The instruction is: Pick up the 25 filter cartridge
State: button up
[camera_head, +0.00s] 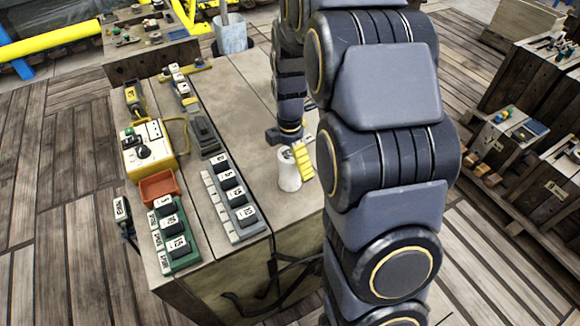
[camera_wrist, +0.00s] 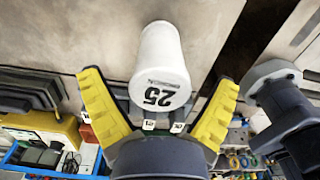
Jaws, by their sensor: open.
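The filter cartridge is a white cylinder standing upright on the bench in the head view (camera_head: 289,172). In the wrist view the white cartridge (camera_wrist: 160,55) shows a black "25" on its end facing the camera, with small print beside it. My gripper (camera_wrist: 159,82) is open, with its yellow fingers spread to the left and right of the cartridge. No contact with the cartridge is visible. In the head view my gripper (camera_head: 301,158) is close by the cartridge's top, and my arm hides part of the bench to the right.
A green rack (camera_head: 184,262) and a grey rack (camera_head: 236,238) of numbered black blocks stand left of the cartridge. A yellow control box (camera_head: 148,150) and an orange tray (camera_head: 157,186) stand further left. A grey bucket (camera_head: 231,36) stands behind the bench. The bench behind the cartridge is clear.

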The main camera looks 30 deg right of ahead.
jog(key=shift+f, duration=0.7)
jog(key=c, duration=1.2)
jog(key=shift+o, duration=0.2)
jog(key=shift+r, duration=0.2)
